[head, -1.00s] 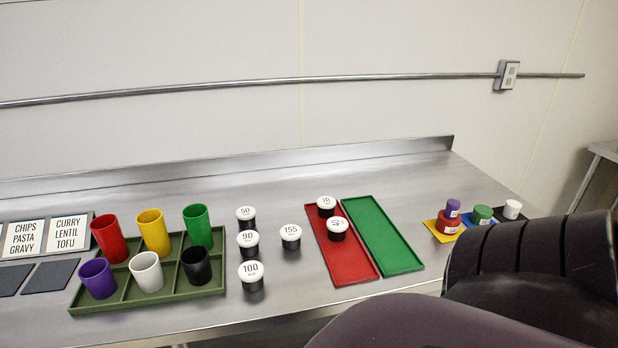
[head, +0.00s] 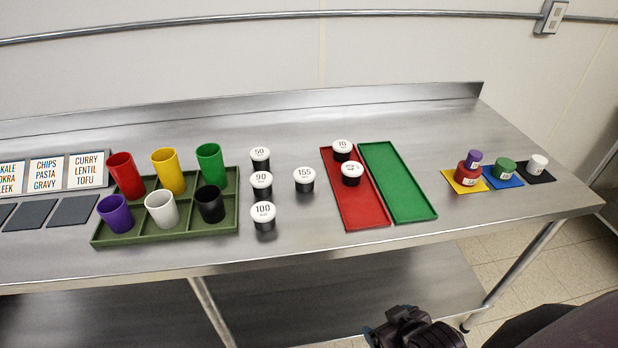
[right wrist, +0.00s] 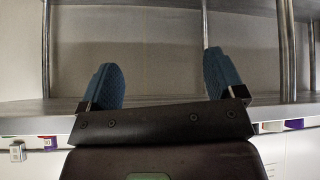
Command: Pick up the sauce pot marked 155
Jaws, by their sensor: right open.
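The sauce pot marked 155 (head: 304,180) is black with a white lid and stands upright on the steel table, between a column of pots and the red tray. My right gripper (head: 377,336) is low at the bottom of the head view, in front of the table and well apart from the pot. In the right wrist view its two blue fingers (right wrist: 162,82) are spread wide with nothing between them. My left gripper is in neither view.
Pots marked 50 (head: 260,158), 90 (head: 262,183) and 100 (head: 264,216) stand left of it. Two pots stand on the red tray (head: 365,212), beside a green tray (head: 400,190). An olive crate (head: 165,235) holds coloured cups. Table is clear in front of the 155 pot.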

